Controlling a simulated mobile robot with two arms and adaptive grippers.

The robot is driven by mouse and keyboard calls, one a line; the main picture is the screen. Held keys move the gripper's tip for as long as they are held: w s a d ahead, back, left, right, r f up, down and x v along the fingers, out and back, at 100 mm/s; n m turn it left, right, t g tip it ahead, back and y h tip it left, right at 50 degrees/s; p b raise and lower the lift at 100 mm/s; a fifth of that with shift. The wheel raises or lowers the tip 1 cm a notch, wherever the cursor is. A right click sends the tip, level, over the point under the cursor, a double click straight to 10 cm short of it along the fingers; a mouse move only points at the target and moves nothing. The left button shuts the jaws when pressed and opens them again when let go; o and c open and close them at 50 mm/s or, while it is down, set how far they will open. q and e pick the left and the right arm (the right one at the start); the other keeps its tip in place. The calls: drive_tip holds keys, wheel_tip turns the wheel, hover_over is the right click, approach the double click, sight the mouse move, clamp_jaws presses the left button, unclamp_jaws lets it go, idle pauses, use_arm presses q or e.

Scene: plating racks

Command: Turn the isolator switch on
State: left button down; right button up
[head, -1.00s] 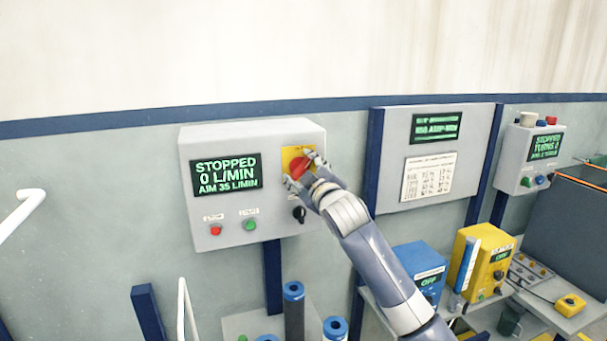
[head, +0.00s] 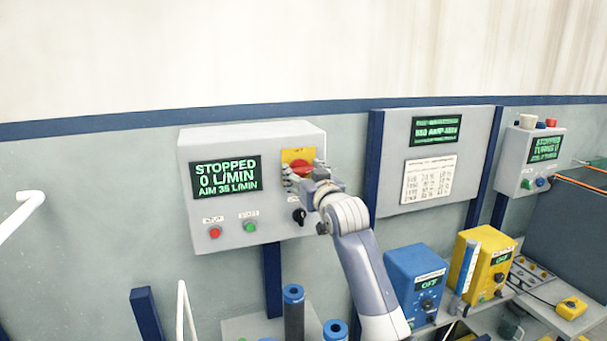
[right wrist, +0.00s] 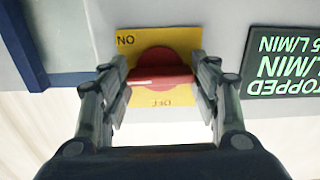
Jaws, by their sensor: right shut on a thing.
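The isolator switch is a red rotary handle (head: 301,168) on a yellow plate (head: 292,154) at the upper right of the grey control box (head: 250,140). In the right wrist view, the red handle (right wrist: 162,75) lies across the picture between the fingers, and the yellow plate (right wrist: 128,52) reads ON and OFF, upside down. My right gripper (head: 303,177) is at the switch, its fingers shut on the two ends of the handle; it also shows in the right wrist view (right wrist: 160,82). The box display (head: 226,176) reads STOPPED, 0 L/MIN, AIM 35 L/MIN. My left gripper is not in view.
Below the display are a red button (head: 215,232) and a green button (head: 250,226). A black knob (head: 299,216) sits just below my right gripper. A blue unit (head: 416,275) and a yellow unit (head: 484,262) stand on a shelf at lower right.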

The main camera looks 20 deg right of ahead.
drive_tip(key=shift+f+m, duration=0.1)
drive_tip(key=shift+m, duration=0.2)
idle(0.4)
drive_tip(key=o, duration=1)
drive_tip(key=shift+o, duration=0.2)
drive_tip(key=s, duration=1.2)
drive_tip(key=shift+d, duration=0.25)
